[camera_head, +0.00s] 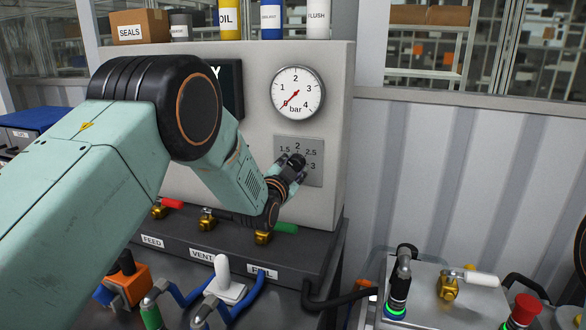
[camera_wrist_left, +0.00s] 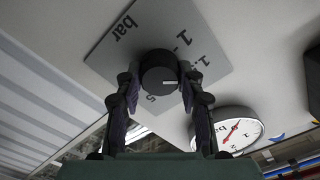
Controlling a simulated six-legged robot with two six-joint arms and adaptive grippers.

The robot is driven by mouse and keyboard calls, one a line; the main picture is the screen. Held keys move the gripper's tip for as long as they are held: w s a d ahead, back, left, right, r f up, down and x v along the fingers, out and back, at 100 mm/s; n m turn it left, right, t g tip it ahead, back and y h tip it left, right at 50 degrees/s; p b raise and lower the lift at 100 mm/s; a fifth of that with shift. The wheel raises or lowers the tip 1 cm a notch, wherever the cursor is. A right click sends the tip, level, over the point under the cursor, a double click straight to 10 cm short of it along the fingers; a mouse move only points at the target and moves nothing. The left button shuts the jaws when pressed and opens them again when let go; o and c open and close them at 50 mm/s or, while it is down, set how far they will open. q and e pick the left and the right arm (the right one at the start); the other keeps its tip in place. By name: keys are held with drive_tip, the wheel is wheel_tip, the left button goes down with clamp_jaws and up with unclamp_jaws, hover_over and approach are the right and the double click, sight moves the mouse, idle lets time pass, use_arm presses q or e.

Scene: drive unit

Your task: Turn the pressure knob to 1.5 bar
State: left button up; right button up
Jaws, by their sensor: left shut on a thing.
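The pressure knob (camera_wrist_left: 155,64) is black and round with a white pointer line. It sits on a grey square scale plate (camera_head: 315,148) below the gauge on the front of the light grey unit. My left gripper (camera_head: 296,165) is shut on the knob, one finger on each side in the left wrist view (camera_wrist_left: 158,84). There the pointer line points to the right, on the side of the 1.5 mark, but the exact reading is unclear because fingers hide part of the scale. The round pressure gauge (camera_head: 298,85) has its red needle at about 0. My right gripper is not in view.
Below are valves with red, black and green (camera_head: 285,229) handles above labels FEED, VENT and a partly hidden one. Bottles (camera_head: 271,20) and a SEALS box (camera_head: 140,27) stand on top.

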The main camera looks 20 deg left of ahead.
use_arm(q)
drive_tip(key=shift+r, duration=0.15)
drive_tip(key=o, duration=1.2)
drive_tip(key=shift+s+d, duration=0.1)
drive_tip(key=shift+c, duration=0.2)
drive_tip(key=s, duration=1.2)
drive_tip(key=shift+a, duration=0.25)
